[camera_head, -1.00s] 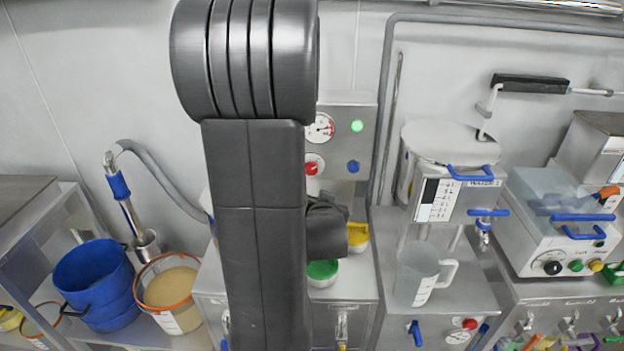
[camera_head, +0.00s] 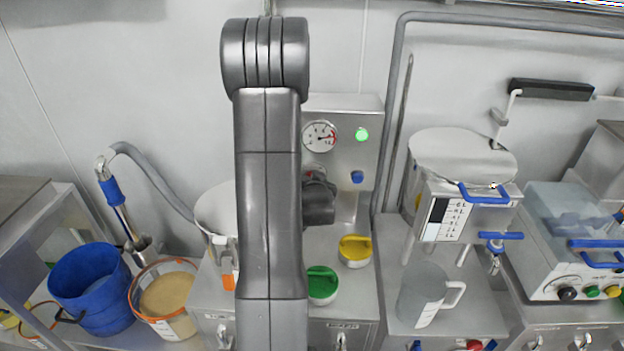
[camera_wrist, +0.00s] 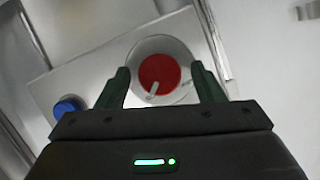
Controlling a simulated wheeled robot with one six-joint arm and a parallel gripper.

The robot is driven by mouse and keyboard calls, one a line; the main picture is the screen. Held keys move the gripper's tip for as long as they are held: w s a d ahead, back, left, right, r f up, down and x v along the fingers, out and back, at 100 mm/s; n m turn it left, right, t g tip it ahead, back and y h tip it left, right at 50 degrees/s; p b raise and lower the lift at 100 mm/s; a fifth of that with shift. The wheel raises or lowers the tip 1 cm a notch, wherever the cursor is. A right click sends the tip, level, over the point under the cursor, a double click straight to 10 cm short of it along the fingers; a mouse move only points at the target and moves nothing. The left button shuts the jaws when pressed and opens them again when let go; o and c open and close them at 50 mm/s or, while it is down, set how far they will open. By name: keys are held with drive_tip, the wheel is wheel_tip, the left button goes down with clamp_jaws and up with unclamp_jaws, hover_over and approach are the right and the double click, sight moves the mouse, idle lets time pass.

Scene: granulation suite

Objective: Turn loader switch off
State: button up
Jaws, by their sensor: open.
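The loader switch appears as a red round knob (camera_wrist: 160,70) on a pale round plate, with a small light pointer at its lower edge, in the wrist view. My gripper (camera_wrist: 161,82) is open, its two dark green fingers on either side of the knob's plate. I cannot tell whether they touch the knob. In the head view my gripper (camera_head: 319,203) is in front of the grey control panel (camera_head: 343,105) and hides most of the knob. A green lamp (camera_head: 362,135) on the panel is lit.
A blue button (camera_wrist: 68,107) sits beside the knob; it also shows in the head view (camera_head: 357,177). A pressure gauge (camera_head: 320,136) is above. Green (camera_head: 322,284) and yellow (camera_head: 355,250) lidded containers stand below. A clear jug (camera_head: 422,294) is to the right.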

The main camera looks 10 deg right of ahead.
drive_tip(key=c, duration=1)
drive_tip(key=shift+o, duration=0.2)
drive_tip(key=shift+f+b, duration=0.1)
drive_tip(key=shift+b, duration=0.3)
drive_tip(key=n+h, duration=0.1)
drive_tip(key=n, duration=0.1)
drive_tip(key=n+h, duration=0.2)
drive_tip(key=n, duration=0.1)
drive_tip(key=n+g+h+p, duration=0.1)
drive_tip(key=n+h, duration=0.1)
drive_tip(key=n, duration=0.1)
drive_tip(key=shift+w+a, duration=0.15)
drive_tip(key=shift+a, duration=0.15)
drive_tip(key=shift+h, duration=0.3)
